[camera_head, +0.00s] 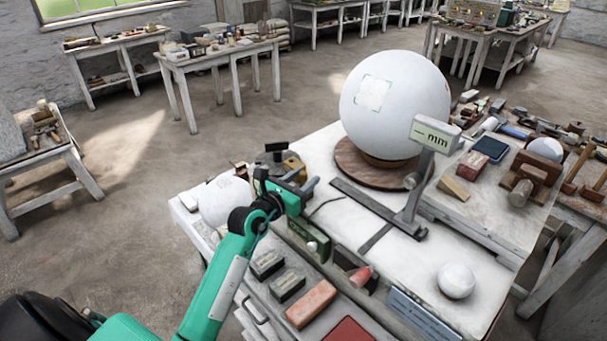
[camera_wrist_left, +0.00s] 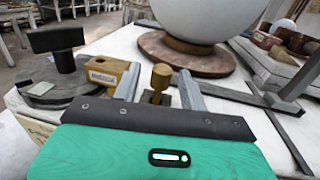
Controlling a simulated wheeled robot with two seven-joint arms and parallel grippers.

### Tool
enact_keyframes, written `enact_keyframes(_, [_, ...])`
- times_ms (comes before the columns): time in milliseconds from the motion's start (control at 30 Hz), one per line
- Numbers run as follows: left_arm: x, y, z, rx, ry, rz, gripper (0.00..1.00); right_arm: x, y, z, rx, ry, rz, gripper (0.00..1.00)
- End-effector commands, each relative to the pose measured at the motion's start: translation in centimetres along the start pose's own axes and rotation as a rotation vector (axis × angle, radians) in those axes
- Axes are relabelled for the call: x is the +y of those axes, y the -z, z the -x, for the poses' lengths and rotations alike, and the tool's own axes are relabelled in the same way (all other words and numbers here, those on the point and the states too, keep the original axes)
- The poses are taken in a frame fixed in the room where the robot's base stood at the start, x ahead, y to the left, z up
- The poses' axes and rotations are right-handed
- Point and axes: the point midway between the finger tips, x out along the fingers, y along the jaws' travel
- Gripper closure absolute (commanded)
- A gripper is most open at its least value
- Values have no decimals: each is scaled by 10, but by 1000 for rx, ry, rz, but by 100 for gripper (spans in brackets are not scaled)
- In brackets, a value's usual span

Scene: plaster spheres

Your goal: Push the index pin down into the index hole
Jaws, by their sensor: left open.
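My left gripper (camera_head: 306,186) reaches in over the left part of the white table, beside a brass block. In the left wrist view its two grey fingers (camera_wrist_left: 160,88) are apart. A brass knobbed pin (camera_wrist_left: 161,76), which looks like the index pin, stands upright between them, and I see no finger touching it. The labelled brass block (camera_wrist_left: 104,72) stands just left of the fingers, and also shows in the head view (camera_head: 293,167). The index hole is not visible. My right gripper is in neither view.
A large plaster sphere (camera_head: 394,106) rests on a round wooden turntable (camera_head: 352,166). A gauge marked mm (camera_head: 435,134) stands right of it. A black-topped post (camera_wrist_left: 58,42) is left of the fingers. A small sphere (camera_head: 456,280) lies front right.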

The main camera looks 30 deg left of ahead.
Motion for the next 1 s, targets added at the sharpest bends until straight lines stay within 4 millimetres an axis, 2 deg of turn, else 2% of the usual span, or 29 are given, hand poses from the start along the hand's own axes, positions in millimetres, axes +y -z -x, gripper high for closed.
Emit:
enact_keyframes(300, [0, 1, -4, 0, -1, -1, 59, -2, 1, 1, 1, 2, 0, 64])
enact_keyframes(500, [0, 1, -4, 0, -1, -1, 98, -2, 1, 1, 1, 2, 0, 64])
enact_keyframes(533, [0, 1, -4, 0, 0, -1, 100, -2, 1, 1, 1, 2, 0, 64])
enact_keyframes(833, [0, -1, -4, -1, 0, -1, 100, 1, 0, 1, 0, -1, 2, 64])
enact_keyframes(1000, [0, -11, -5, -4, 0, -1, 100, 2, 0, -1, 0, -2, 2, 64])
